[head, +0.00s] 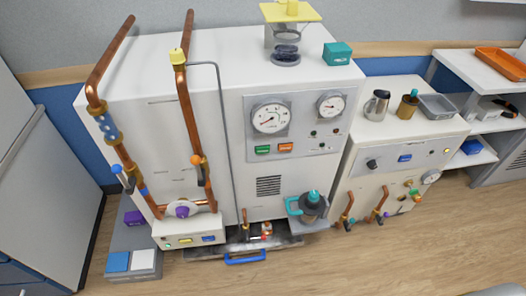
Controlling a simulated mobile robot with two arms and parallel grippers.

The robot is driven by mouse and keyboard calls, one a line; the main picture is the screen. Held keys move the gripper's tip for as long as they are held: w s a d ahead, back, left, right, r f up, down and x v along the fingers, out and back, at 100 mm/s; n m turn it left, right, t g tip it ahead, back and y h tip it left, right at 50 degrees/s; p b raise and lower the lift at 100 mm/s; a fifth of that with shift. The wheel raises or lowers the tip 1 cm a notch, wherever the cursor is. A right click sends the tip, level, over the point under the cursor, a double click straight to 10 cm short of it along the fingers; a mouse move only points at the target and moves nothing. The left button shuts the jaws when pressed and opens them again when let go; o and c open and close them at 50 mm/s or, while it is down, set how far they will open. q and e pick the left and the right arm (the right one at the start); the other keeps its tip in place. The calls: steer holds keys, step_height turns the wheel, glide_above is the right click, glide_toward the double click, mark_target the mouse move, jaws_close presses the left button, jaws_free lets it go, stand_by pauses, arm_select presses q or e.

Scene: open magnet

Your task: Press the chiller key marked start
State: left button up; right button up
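A large white cabinet (205,130) stands in the middle of the head view. Its grey panel carries two round gauges, with a green key (263,149) and an orange key (286,147) below them. A lower white unit (365,190) to its right has a blue key (405,158) and a black knob (372,164). A small white box (187,231) at the lower left front has small coloured keys (185,240). The key lettering is too small to read, so I cannot tell which key is marked start. Neither of my grippers is in view.
Copper pipes (187,100) run down the cabinet's left front. A teal-handled vessel (312,204) and a blue-handled tray (245,257) stick out at the front. A jug (377,104) stands on the right unit. Open wooden floor (330,265) lies in front.

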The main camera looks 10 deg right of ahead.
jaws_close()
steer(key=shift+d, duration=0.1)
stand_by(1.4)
